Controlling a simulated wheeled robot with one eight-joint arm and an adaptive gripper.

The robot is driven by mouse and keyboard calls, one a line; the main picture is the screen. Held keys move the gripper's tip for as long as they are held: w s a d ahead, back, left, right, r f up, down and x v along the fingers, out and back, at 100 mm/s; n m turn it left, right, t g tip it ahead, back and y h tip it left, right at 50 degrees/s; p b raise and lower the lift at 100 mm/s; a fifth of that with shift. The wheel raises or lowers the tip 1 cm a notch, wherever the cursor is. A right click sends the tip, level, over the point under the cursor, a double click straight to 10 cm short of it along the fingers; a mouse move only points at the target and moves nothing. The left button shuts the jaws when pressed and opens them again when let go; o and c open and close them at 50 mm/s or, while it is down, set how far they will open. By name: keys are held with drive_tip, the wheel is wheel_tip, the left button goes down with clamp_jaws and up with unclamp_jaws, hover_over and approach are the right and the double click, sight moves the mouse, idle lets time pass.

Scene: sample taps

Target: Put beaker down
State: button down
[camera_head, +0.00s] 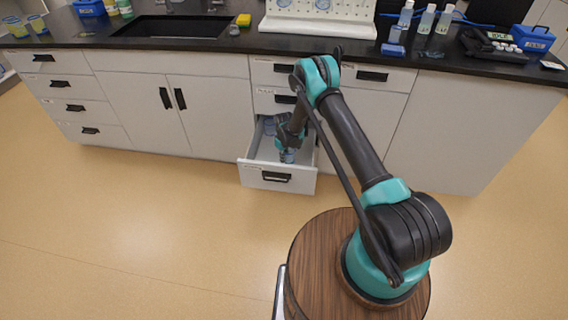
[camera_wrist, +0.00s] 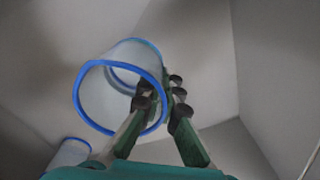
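A clear beaker (camera_wrist: 95,92) with a blue rim is tilted in the wrist view. It also shows below my gripper in the head view (camera_head: 288,156), inside the open drawer (camera_head: 262,177). My gripper (camera_wrist: 160,95) has its fingers on either side of the beaker's right wall, one at the mouth and one outside. The fingers are close together and look shut on the wall. Whether the beaker's base touches the drawer floor is hidden. A second blue-rimmed vessel (camera_wrist: 70,152) shows at the lower left in the wrist view, and at the drawer's back in the head view (camera_head: 268,125).
The drawer walls stand close around my gripper. The cabinet fronts (camera_head: 210,110) and black countertop (camera_head: 225,42) rise behind it. Bottles (camera_head: 425,20), a blue box (camera_head: 532,38) and a white pegboard rack (camera_head: 318,22) stand on the counter. The floor in front is clear.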

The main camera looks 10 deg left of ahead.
drive_tip(key=shift+f, duration=1.3)
drive_tip(key=shift+f, duration=0.1)
drive_tip(key=c, duration=1.7)
unclamp_jaws()
